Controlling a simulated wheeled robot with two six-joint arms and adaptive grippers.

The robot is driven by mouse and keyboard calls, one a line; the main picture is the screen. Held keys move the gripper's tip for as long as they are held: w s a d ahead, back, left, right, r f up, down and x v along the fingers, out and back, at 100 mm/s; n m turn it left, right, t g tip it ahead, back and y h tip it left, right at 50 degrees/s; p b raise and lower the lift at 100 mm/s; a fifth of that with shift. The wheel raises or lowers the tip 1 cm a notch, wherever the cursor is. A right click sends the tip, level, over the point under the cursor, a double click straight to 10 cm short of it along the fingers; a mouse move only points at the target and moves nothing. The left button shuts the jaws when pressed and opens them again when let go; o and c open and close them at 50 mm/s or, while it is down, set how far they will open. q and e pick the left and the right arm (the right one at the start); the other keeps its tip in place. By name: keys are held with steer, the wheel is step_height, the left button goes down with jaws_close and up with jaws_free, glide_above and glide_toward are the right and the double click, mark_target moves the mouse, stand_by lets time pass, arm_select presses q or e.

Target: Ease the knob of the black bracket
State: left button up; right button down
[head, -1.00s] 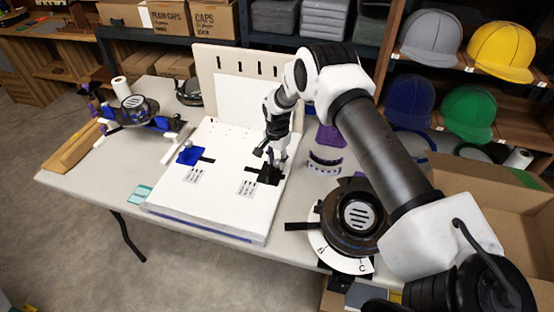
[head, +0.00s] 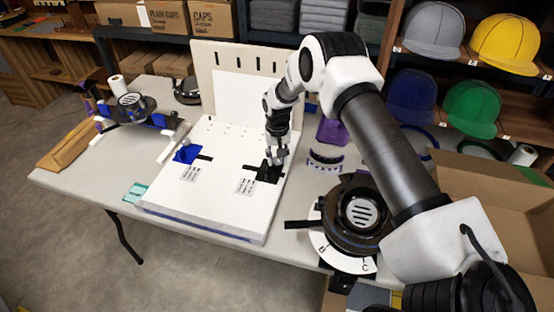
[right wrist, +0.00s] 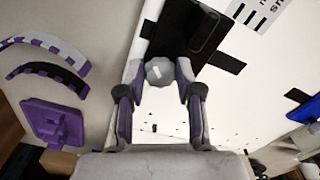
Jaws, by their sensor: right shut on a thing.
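The black bracket (head: 268,176) lies on the white board (head: 222,215) on the table. In the right wrist view the black bracket (right wrist: 185,30) is a dark plate with a raised bar, and its grey faceted knob (right wrist: 158,71) stands between my fingertips. My right gripper (head: 277,158) points down over the bracket and is shut on the knob; it also shows in the right wrist view (right wrist: 160,84). A blue bracket (head: 185,154) with its own knob sits on the board's left side. My left gripper is not in view.
A pegboard panel (head: 238,88) stands at the board's back edge. A dark round device (head: 357,212) with a lettered white dial is to the right. A purple piece (head: 330,131) and curved strips (head: 325,160) lie near the gripper. A teal card (head: 138,192) lies at the left.

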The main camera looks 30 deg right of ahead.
steer(key=n+b, duration=0.1)
steer(key=n, duration=0.3)
steer(key=shift+d+n, duration=0.1)
steer(key=shift+n, duration=0.2)
steer(key=shift+n+b, duration=0.6)
steer(key=shift+n, duration=1.3)
steer(key=shift+d, duration=0.1)
steer(key=c, duration=0.8)
jaws_free()
steer(key=shift+o, duration=0.2)
